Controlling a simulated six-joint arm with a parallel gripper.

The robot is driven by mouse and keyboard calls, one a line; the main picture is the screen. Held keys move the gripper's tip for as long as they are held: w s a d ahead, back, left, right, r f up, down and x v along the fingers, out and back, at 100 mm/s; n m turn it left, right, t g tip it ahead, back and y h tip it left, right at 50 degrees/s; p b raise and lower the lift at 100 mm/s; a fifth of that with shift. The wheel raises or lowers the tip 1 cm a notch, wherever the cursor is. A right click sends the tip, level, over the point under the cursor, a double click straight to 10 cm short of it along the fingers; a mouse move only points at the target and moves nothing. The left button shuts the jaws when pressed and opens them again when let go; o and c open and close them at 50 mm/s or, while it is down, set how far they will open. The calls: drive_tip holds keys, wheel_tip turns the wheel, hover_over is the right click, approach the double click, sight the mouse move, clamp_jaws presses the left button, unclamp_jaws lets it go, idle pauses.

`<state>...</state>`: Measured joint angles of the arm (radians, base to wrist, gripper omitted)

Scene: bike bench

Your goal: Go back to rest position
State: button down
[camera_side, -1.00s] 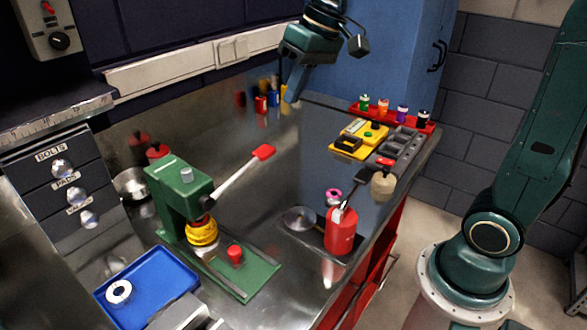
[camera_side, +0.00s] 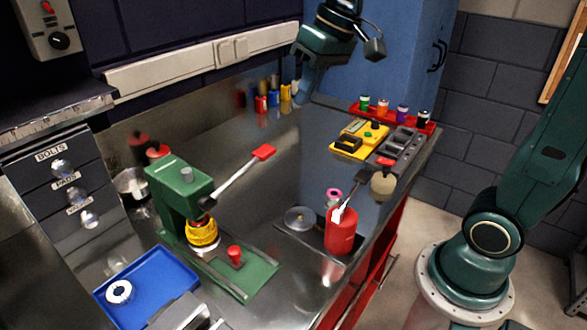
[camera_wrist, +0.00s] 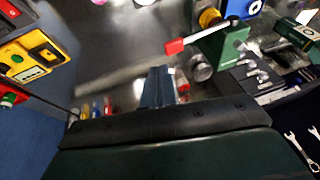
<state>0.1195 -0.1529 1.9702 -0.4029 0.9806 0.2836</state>
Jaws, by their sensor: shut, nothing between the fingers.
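My gripper (camera_side: 303,86) is high over the back of the metal bench, in front of the blue cabinet. Its fingers also show in the wrist view (camera_wrist: 158,84), together and with nothing between them. It touches nothing that I can see.
A green press (camera_side: 180,195) with a red-tipped lever (camera_side: 263,152) stands on the bench (camera_side: 285,190). A blue tray (camera_side: 160,290) is at front left. A red can (camera_side: 340,232), a yellow device (camera_side: 350,145) and a red rack (camera_side: 390,112) of small bottles are to the right. Coloured containers (camera_side: 273,98) stand near the back wall.

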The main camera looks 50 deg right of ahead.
drive_tip(key=s+d+f+t+h, duration=0.1)
drive_tip(key=s+f, duration=0.1)
drive_tip(key=s, duration=0.6)
drive_tip(key=s+d+f+t+h, duration=0.1)
drive_tip(key=s+f, duration=0.2)
drive_tip(key=s, duration=0.5)
drive_tip(key=shift+s+d, duration=0.2)
drive_tip(key=shift+d, duration=0.15)
